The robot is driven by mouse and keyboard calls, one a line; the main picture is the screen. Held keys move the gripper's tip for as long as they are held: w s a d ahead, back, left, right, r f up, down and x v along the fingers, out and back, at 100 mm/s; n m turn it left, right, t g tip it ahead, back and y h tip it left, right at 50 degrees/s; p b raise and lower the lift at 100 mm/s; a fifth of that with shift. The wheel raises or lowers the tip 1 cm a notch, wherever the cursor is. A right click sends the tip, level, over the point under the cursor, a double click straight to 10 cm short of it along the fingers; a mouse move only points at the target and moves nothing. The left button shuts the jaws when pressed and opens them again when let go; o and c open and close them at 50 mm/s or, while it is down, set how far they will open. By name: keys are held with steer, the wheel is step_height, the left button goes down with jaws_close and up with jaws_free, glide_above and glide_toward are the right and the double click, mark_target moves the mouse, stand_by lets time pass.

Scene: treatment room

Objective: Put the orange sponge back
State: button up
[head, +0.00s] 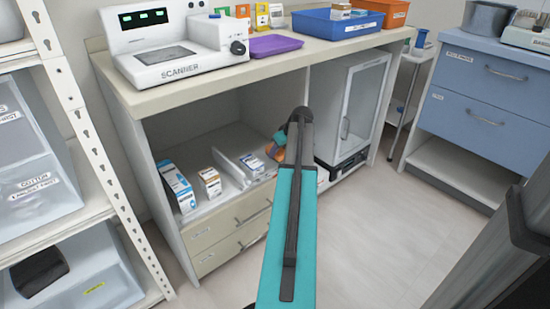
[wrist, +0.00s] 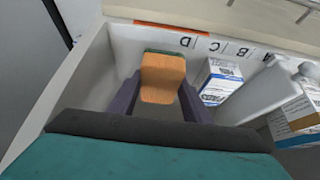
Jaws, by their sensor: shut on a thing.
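The orange sponge (wrist: 162,78), with a green layer at its far edge, is between the two dark fingers of my gripper (wrist: 161,97) in the wrist view. The gripper is shut on it. The sponge is in front of the letter D on the labelled strip (wrist: 205,42) of the open shelf. I cannot tell whether it touches the shelf floor. In the head view the sponge (head: 275,151) shows in small part beside my gripper (head: 285,147), inside the open cabinet; my arm hides the rest.
Several white boxes stand left of my gripper in the head view, including a tall blue-and-white box (head: 177,187). A white divider (head: 232,168) separates boxes. A glass-fronted cabinet (head: 352,105) stands to the right.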

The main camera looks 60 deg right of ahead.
steer(key=shift+w+d+f, duration=0.1)
steer(key=shift+w+d, duration=0.2)
steer(key=shift+w, duration=0.25)
steer(key=shift+w+d, duration=0.25)
steer(key=shift+w, duration=0.3)
steer(key=shift+f+b, duration=1.25)
steer(key=shift+f, duration=0.55)
steer(key=o, duration=1)
steer(key=shift+f, duration=0.1)
steer(key=shift+o, duration=0.2)
steer(key=p+v, duration=0.4)
steer(key=v, duration=0.8)
